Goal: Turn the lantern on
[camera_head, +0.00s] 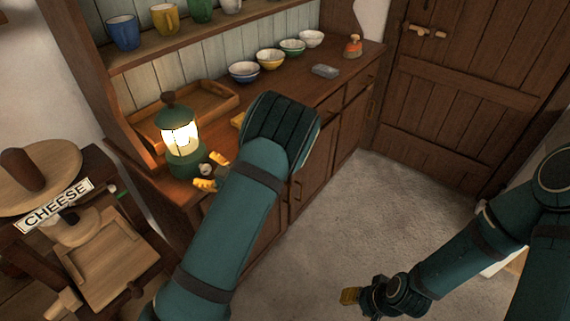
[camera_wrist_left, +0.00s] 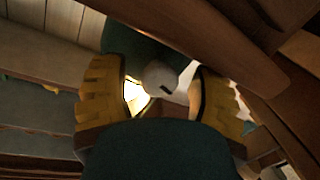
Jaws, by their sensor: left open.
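The green lantern (camera_head: 181,140) stands upright on the wooden counter at the left, and its glass glows bright. A small pale round knob (camera_head: 205,169) is low on its right side. My left gripper (camera_head: 220,162) is beside the knob, its yellow fingers apart. In the left wrist view, the knob (camera_wrist_left: 160,78) with a dark slot shows between the open finger pads (camera_wrist_left: 163,105), apart from both. The lantern's green body (camera_wrist_left: 138,42) is behind it. My right gripper (camera_head: 352,297) hangs low over the floor, and its jaw opening is unclear.
A wooden tray (camera_head: 218,104) lies behind the lantern. Several bowls (camera_head: 271,59), a grey block (camera_head: 325,71) and an orange item (camera_head: 353,46) are farther along the counter. A cheese press (camera_head: 110,255) stands at the left. The floor (camera_head: 400,210) is clear.

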